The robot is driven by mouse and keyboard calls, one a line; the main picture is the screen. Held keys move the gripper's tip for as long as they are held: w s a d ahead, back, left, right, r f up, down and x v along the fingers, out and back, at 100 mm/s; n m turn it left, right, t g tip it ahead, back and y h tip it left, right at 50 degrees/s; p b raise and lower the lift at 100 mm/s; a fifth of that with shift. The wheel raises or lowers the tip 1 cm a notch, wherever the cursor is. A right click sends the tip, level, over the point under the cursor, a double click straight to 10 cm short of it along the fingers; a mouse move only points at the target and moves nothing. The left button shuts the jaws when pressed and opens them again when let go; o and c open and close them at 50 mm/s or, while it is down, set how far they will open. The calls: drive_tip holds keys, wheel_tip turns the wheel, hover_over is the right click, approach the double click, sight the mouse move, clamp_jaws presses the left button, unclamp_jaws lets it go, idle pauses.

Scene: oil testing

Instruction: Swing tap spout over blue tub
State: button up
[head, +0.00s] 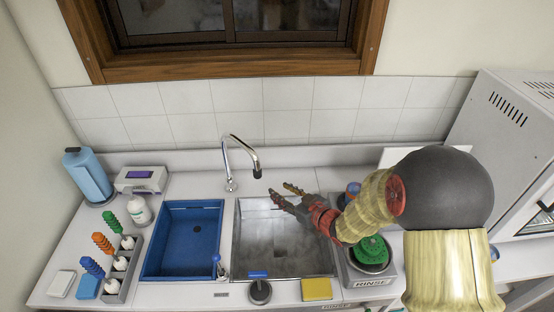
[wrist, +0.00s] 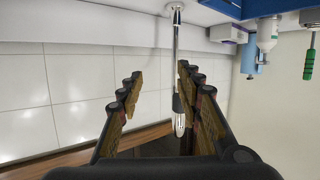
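The chrome tap (head: 231,186) rises from the counter behind the two basins. Its curved spout (head: 240,143) points right, with its dark nozzle (head: 257,170) toward the steel basin side. The blue tub (head: 155,250) is to the left of the tap, and a blue edge shows in the wrist view (wrist: 220,7). My gripper (head: 281,194) is open, right of the nozzle and above the steel basin. In the wrist view the spout (wrist: 176,45) and nozzle (wrist: 180,118) appear between the spread fingers (wrist: 160,74), nearer the right one. Contact is not visible.
The steel basin (head: 265,258) lies right of the blue tub. A yellow sponge (head: 317,289) and a dark round item (head: 260,292) sit at its front edge. Bottles and brushes stand on the left counter. A green item (head: 370,250) is under my arm.

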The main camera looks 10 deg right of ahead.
sight(259, 166)
drive_tip(key=a+r+n+t+y, duration=0.1)
drive_tip(key=a+r+t+y, duration=0.2)
drive_tip(key=r, duration=0.5)
drive_tip(key=shift+g+y, duration=0.3)
drive_tip(key=shift+g, duration=0.4)
drive_tip(key=x, duration=0.7)
drive_tip(key=shift+a+r, duration=0.1)
drive_tip(key=shift+a, duration=0.15)
drive_tip(key=shift+c, duration=1.1)
clamp_jaws()
